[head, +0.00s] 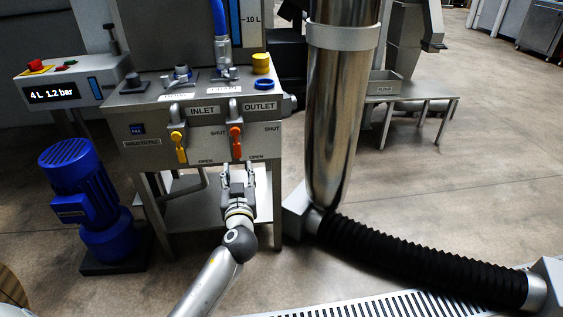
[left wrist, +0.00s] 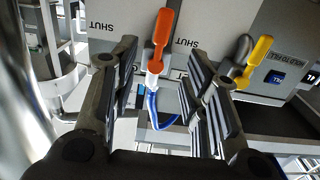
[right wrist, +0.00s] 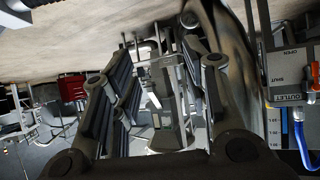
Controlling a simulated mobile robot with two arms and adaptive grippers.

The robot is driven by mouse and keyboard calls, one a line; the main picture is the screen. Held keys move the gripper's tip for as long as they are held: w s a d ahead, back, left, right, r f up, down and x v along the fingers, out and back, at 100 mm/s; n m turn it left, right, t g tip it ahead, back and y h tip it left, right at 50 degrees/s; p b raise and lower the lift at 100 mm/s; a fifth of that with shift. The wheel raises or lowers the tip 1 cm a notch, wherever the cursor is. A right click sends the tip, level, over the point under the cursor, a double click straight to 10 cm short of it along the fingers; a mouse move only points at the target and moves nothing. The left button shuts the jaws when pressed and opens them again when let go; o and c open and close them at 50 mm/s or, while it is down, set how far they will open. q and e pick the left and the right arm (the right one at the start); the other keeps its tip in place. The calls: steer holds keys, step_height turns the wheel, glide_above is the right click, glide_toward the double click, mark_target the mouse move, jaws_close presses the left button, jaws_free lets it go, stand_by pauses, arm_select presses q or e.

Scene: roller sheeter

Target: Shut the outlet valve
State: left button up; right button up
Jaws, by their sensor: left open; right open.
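The outlet valve's orange handle (head: 236,143) is on the front panel under the OUTLET label and hangs down, toward the OPEN mark. My left gripper (head: 238,168) is open just below it, pointing up at the panel. In the left wrist view the orange handle (left wrist: 162,40) shows in the gap between the open fingers (left wrist: 163,85), apart from both; how deep it sits between them I cannot tell. My right gripper (right wrist: 165,75) is open and empty in its wrist view, away from the panel. The orange handle (right wrist: 315,75) shows at that view's right edge.
The yellow inlet handle (head: 180,148) hangs beside the outlet handle, to the left. A blue pump (head: 78,185) stands at the left. A shiny metal duct (head: 335,120) and a black ribbed hose (head: 420,260) stand to the right. Open floor lies beyond.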

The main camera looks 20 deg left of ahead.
mark_target(237, 148)
arm_select(q)
steer(key=b+x, duration=0.1)
steer(key=x, duration=0.8)
steer(key=shift+w+a, duration=0.1)
steer(key=shift+a, duration=0.2)
steer(key=shift+x, duration=0.8)
arm_select(e)
step_height(237, 148, up, 5)
steer(key=w+a+t+y, duration=0.1)
steer(key=w+t, duration=0.2)
steer(key=shift+a+r, duration=0.15)
steer(key=shift+a, duration=0.25)
arm_select(q)
steer(key=shift+r, duration=0.15)
jaws_close()
